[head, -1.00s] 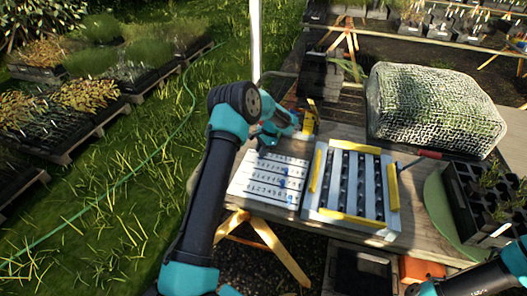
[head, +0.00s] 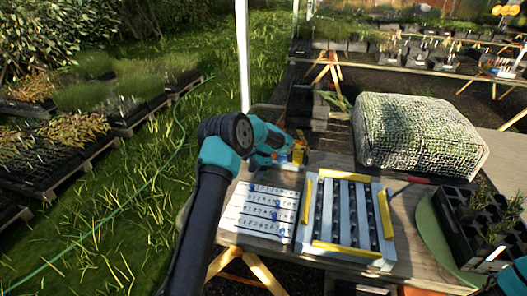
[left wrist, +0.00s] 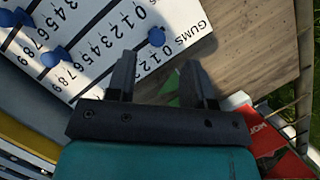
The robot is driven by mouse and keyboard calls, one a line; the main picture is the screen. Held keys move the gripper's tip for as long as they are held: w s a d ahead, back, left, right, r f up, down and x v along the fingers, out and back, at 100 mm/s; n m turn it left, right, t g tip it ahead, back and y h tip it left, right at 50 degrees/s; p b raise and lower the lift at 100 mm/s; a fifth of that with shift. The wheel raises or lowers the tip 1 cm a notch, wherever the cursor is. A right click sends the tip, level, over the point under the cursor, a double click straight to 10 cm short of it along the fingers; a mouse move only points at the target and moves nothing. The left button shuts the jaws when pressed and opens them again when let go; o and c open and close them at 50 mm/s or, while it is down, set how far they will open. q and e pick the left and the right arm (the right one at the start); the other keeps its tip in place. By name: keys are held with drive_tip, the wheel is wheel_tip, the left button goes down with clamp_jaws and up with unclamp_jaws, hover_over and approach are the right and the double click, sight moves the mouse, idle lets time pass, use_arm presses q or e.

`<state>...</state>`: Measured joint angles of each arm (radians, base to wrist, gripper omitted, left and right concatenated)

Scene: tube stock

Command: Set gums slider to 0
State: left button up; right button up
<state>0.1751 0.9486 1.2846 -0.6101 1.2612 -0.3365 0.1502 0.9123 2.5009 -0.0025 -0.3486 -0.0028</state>
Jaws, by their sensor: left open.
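The white slider board (head: 258,212) lies on the table with several numbered rows and blue knobs. In the left wrist view the GUMS row of the board (left wrist: 180,48) is at the upper right. Its blue knob (left wrist: 156,36) appears to sit beside the 0, at the label end. My left gripper (head: 292,152) is past the board's far edge in the head view. In the left wrist view its two fingers (left wrist: 160,82) are apart with nothing between them, and the knob is just beyond the fingertips. My right gripper is out of view; only part of that arm shows.
A tray with yellow edge pieces (head: 308,206) stands right of the board. A netted bundle (head: 420,135), a black pot tray (head: 455,215) and a red-handled tool (head: 419,181) are further right. A red item (left wrist: 262,130) lies near the left gripper.

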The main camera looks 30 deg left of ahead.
use_arm(q)
drive_tip(key=v, duration=1.1)
drive_tip(key=shift+r, duration=0.25)
drive_tip(key=s+d+f+h, duration=0.1)
drive_tip(key=s+d+f, duration=0.1)
drive_tip(key=s+f, duration=0.1)
drive_tip(key=s+d+f+m+g+h, duration=0.1)
drive_tip(key=s+d+f, duration=0.1)
drive_tip(key=s+f, duration=0.2)
drive_tip(key=s+d+f+h, duration=0.1)
drive_tip(key=s+d+f, duration=0.2)
drive_tip(key=s+f, duration=0.1)
drive_tip(key=shift+s+m+g, duration=0.3)
drive_tip(key=shift+s+m, duration=0.1)
drive_tip(key=shift+s, duration=0.35)
drive_tip(key=s+d+f+g+h, duration=0.1)
drive_tip(key=s+d+f+h, duration=0.2)
drive_tip(key=s, duration=0.7)
drive_tip(key=s+d+f+h, duration=0.1)
drive_tip(key=s+d+f, duration=0.2)
drive_tip(key=s+d, duration=0.45)
drive_tip(key=s+d+f+n+t+y, duration=0.1)
drive_tip(key=s+d+f+n+t, duration=0.1)
drive_tip(key=s+f+n+t, duration=0.4)
wheel_tip(320, 180, down, 4)
drive_tip(key=n+t, duration=0.1)
drive_tip(key=n, duration=0.2)
drive_tip(key=shift+s+d+r+n, duration=0.25)
drive_tip(key=shift+s+n, duration=0.05)
drive_tip(key=shift+s, duration=0.1)
